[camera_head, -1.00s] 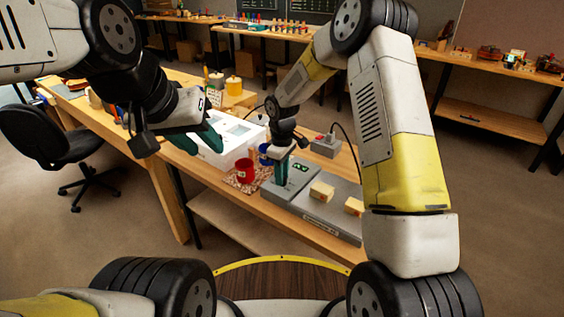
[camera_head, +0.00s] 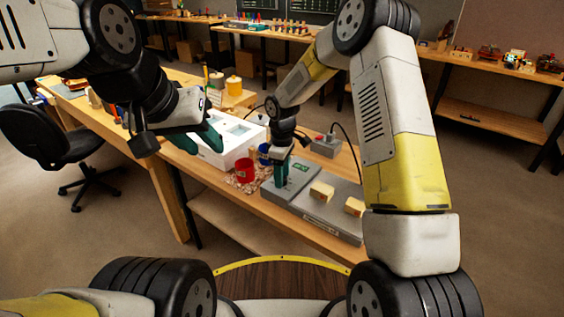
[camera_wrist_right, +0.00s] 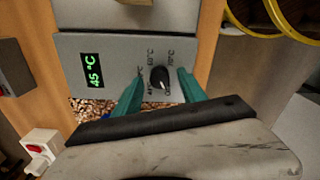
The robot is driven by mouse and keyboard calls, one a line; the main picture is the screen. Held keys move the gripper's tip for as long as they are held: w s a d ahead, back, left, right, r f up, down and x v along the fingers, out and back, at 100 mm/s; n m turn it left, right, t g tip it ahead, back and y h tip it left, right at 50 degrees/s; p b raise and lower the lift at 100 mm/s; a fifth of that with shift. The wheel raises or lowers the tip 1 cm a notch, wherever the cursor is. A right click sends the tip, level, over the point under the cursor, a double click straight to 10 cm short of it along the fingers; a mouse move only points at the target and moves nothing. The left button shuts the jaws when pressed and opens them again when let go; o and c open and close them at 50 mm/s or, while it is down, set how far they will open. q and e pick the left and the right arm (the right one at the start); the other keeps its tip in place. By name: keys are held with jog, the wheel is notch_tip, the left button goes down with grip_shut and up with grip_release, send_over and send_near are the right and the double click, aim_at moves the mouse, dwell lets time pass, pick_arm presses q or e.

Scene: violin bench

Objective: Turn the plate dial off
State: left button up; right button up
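The plate dial (camera_wrist_right: 159,78) is a small black knob on the grey panel of the hot plate (camera_wrist_right: 100,50), with temperature marks around it. The panel's green display (camera_wrist_right: 94,70) reads 45 °C. My right gripper (camera_wrist_right: 160,76) is open, with one green finger on each side of the dial and gaps visible between. In the head view my right gripper (camera_head: 281,180) points down at the plate's left part, hiding the dial. My left gripper (camera_head: 206,146) is open and empty, in front of the white box.
Two pale wooden blocks (camera_head: 322,191) (camera_head: 354,207) rest on the plate. A red cup (camera_head: 245,170), a blue cup (camera_head: 264,154) and a white box (camera_head: 232,150) stand to its left. A grey box with a red switch (camera_head: 327,145) and a cable are behind it.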

notch_tip(320, 180, up, 8)
jog(key=shift+f, duration=0.15)
dwell(0.6)
